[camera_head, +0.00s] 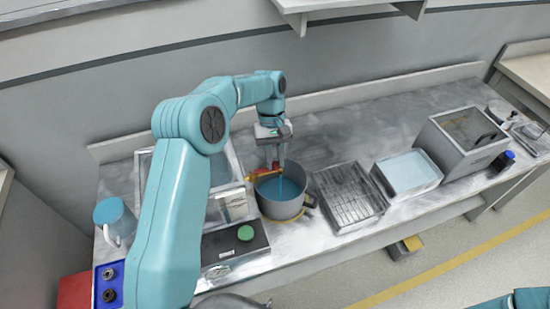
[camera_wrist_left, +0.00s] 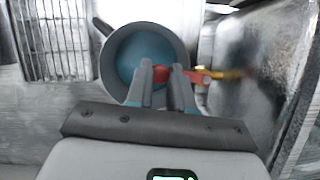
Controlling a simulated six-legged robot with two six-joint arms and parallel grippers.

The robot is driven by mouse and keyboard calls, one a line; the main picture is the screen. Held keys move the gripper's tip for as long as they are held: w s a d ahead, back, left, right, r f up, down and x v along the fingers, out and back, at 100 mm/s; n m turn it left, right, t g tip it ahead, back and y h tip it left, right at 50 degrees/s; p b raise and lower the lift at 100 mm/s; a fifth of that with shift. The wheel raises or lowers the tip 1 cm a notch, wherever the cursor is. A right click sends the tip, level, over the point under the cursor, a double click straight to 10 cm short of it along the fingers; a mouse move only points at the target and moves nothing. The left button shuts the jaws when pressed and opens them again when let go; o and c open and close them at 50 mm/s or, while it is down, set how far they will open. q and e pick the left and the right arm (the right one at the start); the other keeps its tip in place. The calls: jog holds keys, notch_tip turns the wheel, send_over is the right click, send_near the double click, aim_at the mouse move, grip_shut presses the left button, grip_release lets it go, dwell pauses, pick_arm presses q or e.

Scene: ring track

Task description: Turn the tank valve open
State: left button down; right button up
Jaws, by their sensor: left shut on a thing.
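My left gripper (camera_head: 273,165) reaches down over a grey pot (camera_head: 280,208) holding blue liquid. It is shut on the red handle of the tank valve, which shows between the fingertips in the left wrist view (camera_wrist_left: 164,75). The valve's yellow body (camera_head: 258,175) runs left from the handle, above the pot's rim, towards the tank (camera_head: 222,170), which is partly hidden behind my arm. A thin blue streak shows below the gripper inside the pot; I cannot tell whether it is flowing liquid. My right gripper is not in view.
A slotted metal rack (camera_head: 347,195) stands right of the pot. Further right are a tray of pale blue liquid (camera_head: 408,173) and a grey box with a glass lid (camera_head: 465,137). A black device with a green knob (camera_head: 245,233) sits left of the pot. The bench behind is clear.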

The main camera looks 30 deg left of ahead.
pick_arm(q)
jog(key=shift+r, duration=0.1)
jog(key=c, duration=1)
grip_release()
jog(key=shift+p+v, duration=1)
jog(key=shift+v, duration=5)
jog(key=shift+s, duration=0.1)
